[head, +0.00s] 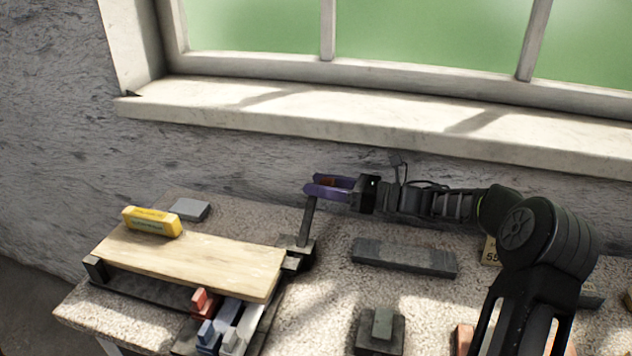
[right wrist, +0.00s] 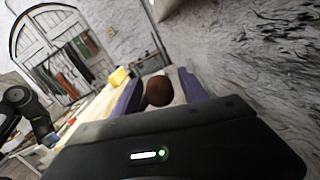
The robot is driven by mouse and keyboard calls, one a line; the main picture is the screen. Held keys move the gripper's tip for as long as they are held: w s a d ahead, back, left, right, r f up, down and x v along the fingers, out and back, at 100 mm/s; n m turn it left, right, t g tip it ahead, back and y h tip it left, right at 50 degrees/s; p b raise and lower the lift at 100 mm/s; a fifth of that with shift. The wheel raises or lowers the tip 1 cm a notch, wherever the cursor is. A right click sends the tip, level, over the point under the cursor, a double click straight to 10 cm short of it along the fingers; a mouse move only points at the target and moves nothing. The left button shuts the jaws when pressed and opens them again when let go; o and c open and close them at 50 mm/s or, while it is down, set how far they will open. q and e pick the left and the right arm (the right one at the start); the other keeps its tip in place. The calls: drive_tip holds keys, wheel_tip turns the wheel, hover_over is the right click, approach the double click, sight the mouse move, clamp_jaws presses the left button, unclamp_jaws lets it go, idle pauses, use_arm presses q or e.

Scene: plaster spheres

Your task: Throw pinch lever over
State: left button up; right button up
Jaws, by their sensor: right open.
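The pinch lever (head: 306,222) is a dark bar rising from a block at the right end of a wooden board, leaning slightly right in the head view. Its reddish-brown knob (head: 327,182) is at the top, partly hidden by my purple fingers. My right gripper (head: 312,185) is open, with one finger on each side of the knob.
The window sill (head: 380,117) overhangs behind.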

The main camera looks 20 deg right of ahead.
drive_tip(key=shift+w+a, duration=0.45)
drive_tip(key=shift+a, duration=0.05)
drive_tip(key=shift+d, duration=0.1)
drive_tip(key=c, duration=1.1)
clamp_jaws()
